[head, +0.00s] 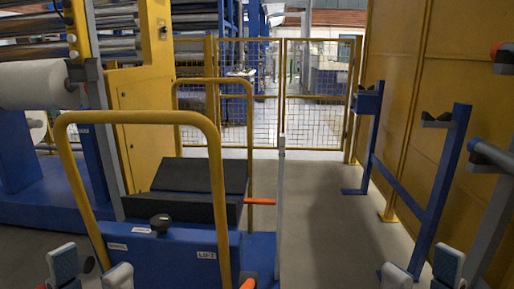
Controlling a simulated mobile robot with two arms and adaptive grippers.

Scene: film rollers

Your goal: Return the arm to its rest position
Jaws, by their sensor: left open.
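My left gripper (90,270) shows at the bottom left edge, with its two light-grey fingertips spread apart and nothing between them. It is in front of the blue cart's left side. My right gripper (422,270) shows at the bottom right edge, its two fingertips also spread apart and empty. It is near the foot of a blue stand. The lower parts of both grippers and both arms are cut off by the frame's bottom edge, so their full pose is hidden.
A blue cart (180,250) with yellow handrails stands close ahead, left of centre. A white roller (35,84) is on the machine at left. Blue roller stands (444,180) line the yellow wall (440,70) at right. A yellow mesh gate (315,95) closes the back. Floor between cart and stands is clear.

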